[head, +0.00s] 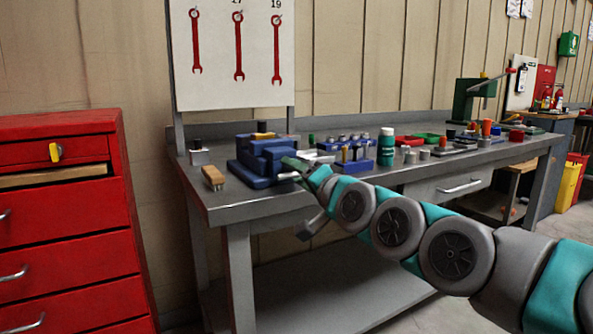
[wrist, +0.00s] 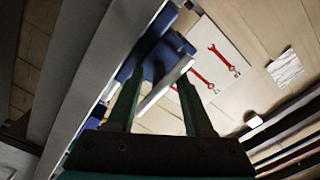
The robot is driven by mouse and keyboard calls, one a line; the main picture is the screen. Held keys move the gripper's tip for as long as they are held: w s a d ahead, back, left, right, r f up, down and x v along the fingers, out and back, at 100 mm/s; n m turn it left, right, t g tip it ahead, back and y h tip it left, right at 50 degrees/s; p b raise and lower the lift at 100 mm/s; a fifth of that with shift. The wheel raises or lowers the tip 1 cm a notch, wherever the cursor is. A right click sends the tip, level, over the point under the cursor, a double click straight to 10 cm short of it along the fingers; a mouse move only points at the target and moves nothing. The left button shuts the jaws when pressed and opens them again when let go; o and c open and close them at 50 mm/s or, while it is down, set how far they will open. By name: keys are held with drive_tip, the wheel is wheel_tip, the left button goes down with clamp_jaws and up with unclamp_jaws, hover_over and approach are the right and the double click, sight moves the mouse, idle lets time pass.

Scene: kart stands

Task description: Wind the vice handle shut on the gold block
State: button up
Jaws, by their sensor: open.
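The blue vice (head: 262,160) stands on the left part of the grey workbench. A small gold piece (head: 264,135), apparently the gold block, shows at the top of the vice, partly hidden by its blue body. My gripper (head: 295,164) reaches the vice's front right side. In the wrist view my gripper (wrist: 156,88) is open, its two green fingers apart. A pale grey bar (wrist: 168,82), apparently the vice handle, runs slantwise between the fingers. I cannot tell whether they touch it. Blue vice parts (wrist: 152,48) lie beyond the fingers.
A wooden brush (head: 213,178) lies left of the vice on the workbench (head: 262,205). A blue rack (head: 352,166), a green bottle (head: 386,147) and small parts stand to the right. A red drawer cabinet (head: 70,225) stands at the left. Red wrenches are pictured on a wall board (head: 215,90).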

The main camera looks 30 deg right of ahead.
clamp_jaws()
idle(0.5)
